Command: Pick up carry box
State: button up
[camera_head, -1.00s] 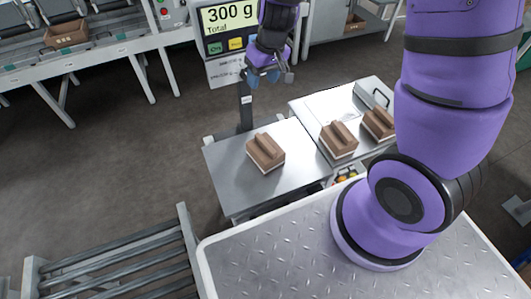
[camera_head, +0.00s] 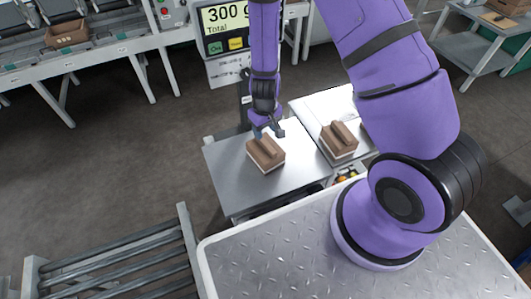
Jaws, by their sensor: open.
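A brown carry box (camera_head: 263,155) with a raised ridge along its top sits on the left metal plate (camera_head: 228,168) of the weighing station. A second, similar carry box (camera_head: 340,142) stands on the table surface to the right. My gripper (camera_head: 267,133) points down at the upper edge of the left box, with its blue-grey fingertips close to the ridge. The fingers are open. I cannot tell whether they touch the box.
A scale display (camera_head: 226,24) stands behind the plate, its reading partly covered by my arm. A roller conveyor (camera_head: 125,262) lies at the lower left. A long conveyor bench (camera_head: 95,52) with a brown crate (camera_head: 65,33) is at the upper left. A grey cart (camera_head: 480,40) stands at the upper right.

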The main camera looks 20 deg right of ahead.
aim_at(266, 143)
jog(key=shift+s+f, duration=0.2)
jog(key=shift+f, duration=3.15)
grip_shut()
